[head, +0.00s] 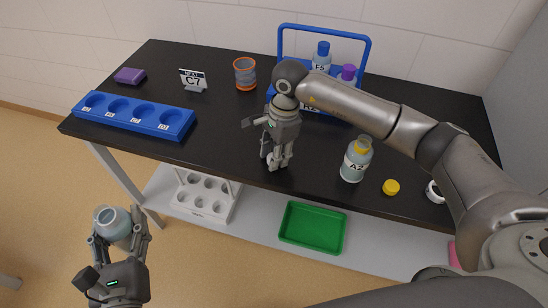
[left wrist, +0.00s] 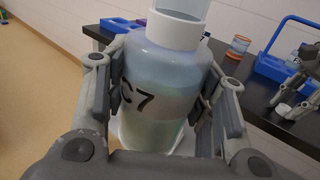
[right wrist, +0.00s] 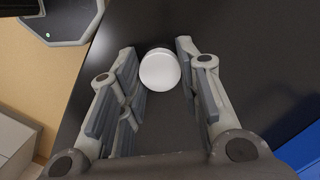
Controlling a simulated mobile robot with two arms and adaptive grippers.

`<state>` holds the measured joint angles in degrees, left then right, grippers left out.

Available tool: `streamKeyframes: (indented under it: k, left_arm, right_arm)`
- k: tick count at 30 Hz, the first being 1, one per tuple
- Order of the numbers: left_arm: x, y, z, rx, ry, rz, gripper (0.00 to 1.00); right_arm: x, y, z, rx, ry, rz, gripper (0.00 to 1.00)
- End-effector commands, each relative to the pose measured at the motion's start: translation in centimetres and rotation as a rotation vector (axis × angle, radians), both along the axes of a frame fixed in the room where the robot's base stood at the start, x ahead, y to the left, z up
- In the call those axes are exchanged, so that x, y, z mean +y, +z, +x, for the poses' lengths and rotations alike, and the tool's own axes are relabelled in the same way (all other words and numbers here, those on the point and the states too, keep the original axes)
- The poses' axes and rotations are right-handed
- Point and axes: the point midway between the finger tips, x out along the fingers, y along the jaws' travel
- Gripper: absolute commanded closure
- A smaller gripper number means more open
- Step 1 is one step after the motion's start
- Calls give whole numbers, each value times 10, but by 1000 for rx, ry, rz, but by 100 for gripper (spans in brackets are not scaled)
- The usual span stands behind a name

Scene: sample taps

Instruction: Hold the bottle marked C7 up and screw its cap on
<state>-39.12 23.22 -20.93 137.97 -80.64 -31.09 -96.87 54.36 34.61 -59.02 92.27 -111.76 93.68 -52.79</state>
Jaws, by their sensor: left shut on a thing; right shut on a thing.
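The bottle marked C7 (left wrist: 160,95) is pale blue and see-through, with a white collar and a clear neck above it. My left gripper (head: 118,228) is shut around its body, holding it off the table, over the floor in front of the left end. In the head view its top (head: 112,216) looks open and uncapped. My right gripper (head: 277,160) is shut on a round white cap (right wrist: 160,69), which sits between its fingertips. It is at the table's front edge, well to the right of the bottle and apart from it.
The black table (head: 225,120) carries a blue slotted rack (head: 150,131), a C7 sign (head: 193,80), an orange striped cup (head: 245,73), a blue carrier (head: 325,35) with bottles, bottle A2 (head: 353,168) and a yellow cap (head: 391,187). A green tray (head: 312,228) lies below.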

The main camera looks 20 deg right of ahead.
Motion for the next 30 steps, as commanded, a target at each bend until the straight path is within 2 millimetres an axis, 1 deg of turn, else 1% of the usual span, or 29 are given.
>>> streamKeyframes:
  k: [9,13,17,20,23,28,29,30]
  left_arm:
    - [0,1,0,-2,0,0,80]
    - [0,0,0,-2,0,0,80]
    - [0,-2,0,-2,0,0,80]
    - [0,-5,0,-2,0,0,80]
    - [0,-10,0,-2,0,0,80]
    - [0,-21,0,-2,0,0,80]
    - [0,-22,0,-2,0,0,80]
    - [0,-25,0,-2,0,0,80]
  right_arm:
    - [0,0,0,-1,0,0,76]
    - [0,4,0,-1,0,0,76]
    - [0,15,1,-3,0,2,76]
    - [0,30,1,-5,0,2,76]
    - [-4,45,-12,-4,2,1,76]
    - [-13,86,-45,-8,2,-1,76]
    - [-15,92,-52,-8,3,-2,76]
    - [-17,94,-62,-4,2,-1,76]
